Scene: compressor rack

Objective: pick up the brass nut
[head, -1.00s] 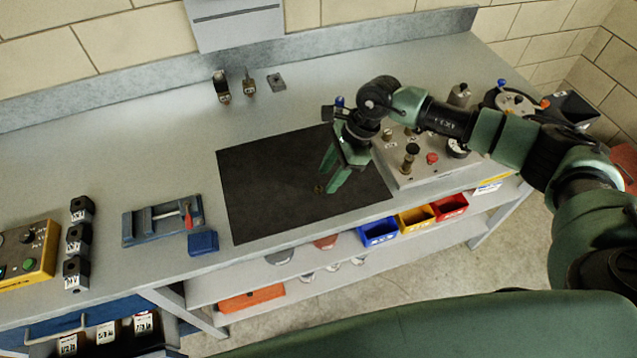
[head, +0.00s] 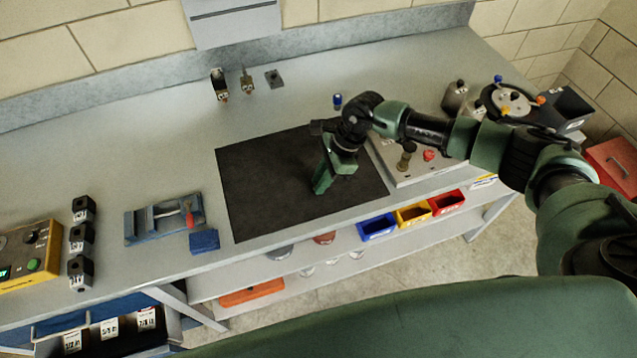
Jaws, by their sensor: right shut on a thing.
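My right gripper (head: 319,187) points down over the black mat (head: 265,190) on the grey workbench, its green fingers close together at the spot where the brass nut lay. The nut is hidden by the fingers, which are shut on it. I cannot tell whether it touches the mat or is just above it. My left gripper is not in view.
A blue vise (head: 160,220) and blue block (head: 204,241) lie left of the mat. A grey control panel (head: 412,170) is close on the right, under my right arm. Blue (head: 377,226), yellow (head: 412,215) and red (head: 447,202) bins sit below the front edge.

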